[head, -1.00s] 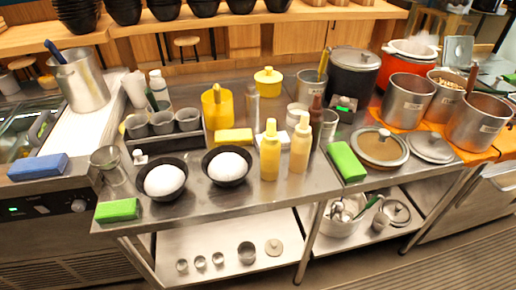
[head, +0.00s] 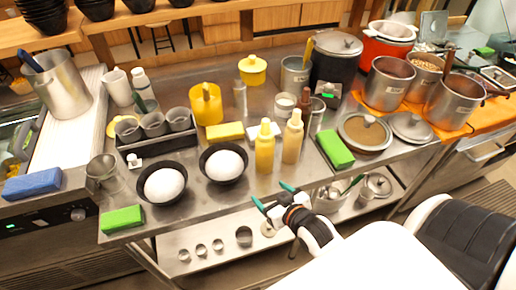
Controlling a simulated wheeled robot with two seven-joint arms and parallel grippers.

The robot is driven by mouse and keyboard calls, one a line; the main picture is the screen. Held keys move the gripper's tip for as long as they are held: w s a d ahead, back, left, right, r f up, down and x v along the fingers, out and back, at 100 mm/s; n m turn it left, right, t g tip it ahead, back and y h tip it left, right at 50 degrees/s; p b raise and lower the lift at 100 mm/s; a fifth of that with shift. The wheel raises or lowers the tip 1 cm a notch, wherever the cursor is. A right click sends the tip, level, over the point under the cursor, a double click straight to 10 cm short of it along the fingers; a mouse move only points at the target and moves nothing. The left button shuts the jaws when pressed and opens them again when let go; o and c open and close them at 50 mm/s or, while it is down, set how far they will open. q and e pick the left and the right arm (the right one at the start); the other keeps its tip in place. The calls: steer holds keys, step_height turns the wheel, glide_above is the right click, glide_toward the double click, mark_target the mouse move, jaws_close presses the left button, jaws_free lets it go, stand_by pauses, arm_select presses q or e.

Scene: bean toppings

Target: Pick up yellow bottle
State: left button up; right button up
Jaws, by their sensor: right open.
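A yellow squeeze bottle (head: 264,152) stands upright near the front edge of the steel counter, right of two black bowls. A paler, tan-yellow squeeze bottle (head: 292,140) stands upright close to its right. My right gripper (head: 274,194) is in front of the counter's front edge, below and nearer than the two bottles. Its teal-tipped fingers are apart, with nothing between them, and it touches neither bottle. My left gripper is not in view.
Two black bowls with white mounds, one of them the right bowl (head: 224,164), stand left of the bottles. A yellow sponge (head: 225,131) lies behind them. A green box (head: 335,149) lies to the right. A brown-topped bottle (head: 305,103) stands behind. Bare counter shows in front of the bottles.

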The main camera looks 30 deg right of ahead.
mark_target(270, 157)
steer(key=d+r+t, duration=0.1)
steer(key=w+d+r+t, duration=0.1)
steer(key=d+t, duration=0.1)
steer(key=d+r+t+h, duration=0.1)
steer(key=shift+w+d+r+m+t, duration=0.25)
steer(key=shift+r+m+t, duration=0.05)
steer(key=shift+m, duration=0.1)
steer(key=shift+w+d+r, duration=0.15)
steer(key=shift+r, duration=0.05)
steer(key=w, duration=0.2)
steer(key=w+p, duration=0.1)
steer(key=w, duration=0.1)
steer(key=w+p, duration=0.1)
steer(key=w, duration=0.1)
steer(key=shift+w+d, duration=0.25)
steer(key=shift+w, duration=0.05)
steer(key=shift+w+r, duration=0.1)
steer(key=shift+w, duration=0.2)
steer(key=w+p, duration=0.1)
steer(key=w, duration=0.2)
steer(key=shift+w+p, duration=0.25)
steer(key=shift+p, duration=0.1)
steer(key=shift+w, duration=0.55)
steer(key=shift+s, duration=0.1)
steer(key=shift+c, duration=1.2)
steer(key=c, duration=0.6)
